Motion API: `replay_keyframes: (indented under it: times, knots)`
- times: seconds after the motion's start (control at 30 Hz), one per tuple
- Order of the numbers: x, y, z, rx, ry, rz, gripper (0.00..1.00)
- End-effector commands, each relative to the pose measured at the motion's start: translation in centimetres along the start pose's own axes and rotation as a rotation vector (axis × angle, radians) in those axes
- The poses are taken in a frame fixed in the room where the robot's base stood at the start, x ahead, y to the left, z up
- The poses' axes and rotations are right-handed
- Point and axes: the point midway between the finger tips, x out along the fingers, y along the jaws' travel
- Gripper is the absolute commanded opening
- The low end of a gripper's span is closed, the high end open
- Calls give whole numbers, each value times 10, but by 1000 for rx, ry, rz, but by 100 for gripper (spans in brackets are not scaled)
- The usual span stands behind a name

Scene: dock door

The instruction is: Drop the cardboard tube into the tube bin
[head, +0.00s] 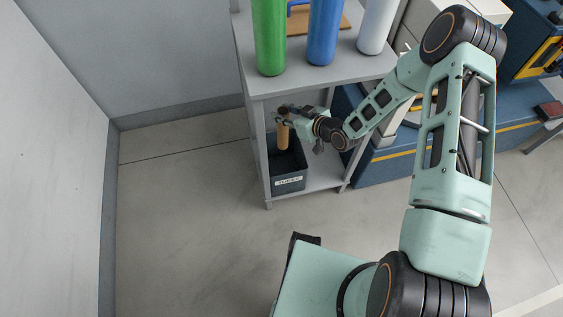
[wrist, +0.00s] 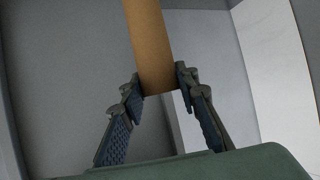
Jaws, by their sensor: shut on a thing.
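The brown cardboard tube (head: 283,136) hangs upright in my gripper (head: 285,112). My gripper is shut on the tube near its upper end, between the shelf boards of the grey rack. In the wrist view the tube (wrist: 151,50) sits between the two blue-padded fingers of my gripper (wrist: 159,88). The dark tube bin (head: 288,184), with a white label on its front, stands on the rack's lower shelf. In the head view the tube's lower end shows over the bin's opening. I cannot tell how far above the rim it is.
The grey rack (head: 330,77) has its upper board just above my gripper. A green cylinder (head: 269,38), a blue cylinder (head: 324,30) and a white cylinder (head: 376,26) stand on that board. A blue machine (head: 400,163) is to the right. The floor (head: 190,220) at left is clear.

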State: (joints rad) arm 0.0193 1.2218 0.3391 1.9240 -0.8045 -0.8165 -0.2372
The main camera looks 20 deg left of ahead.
Motion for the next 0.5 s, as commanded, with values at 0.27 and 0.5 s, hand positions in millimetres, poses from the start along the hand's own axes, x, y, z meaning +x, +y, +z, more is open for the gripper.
replay_keyframes:
  times: [0.27, 0.5]
  knots:
    - [15, 0, 28, 0, -1, -1, 0]
    - [26, 0, 48, 0, -1, -1, 0]
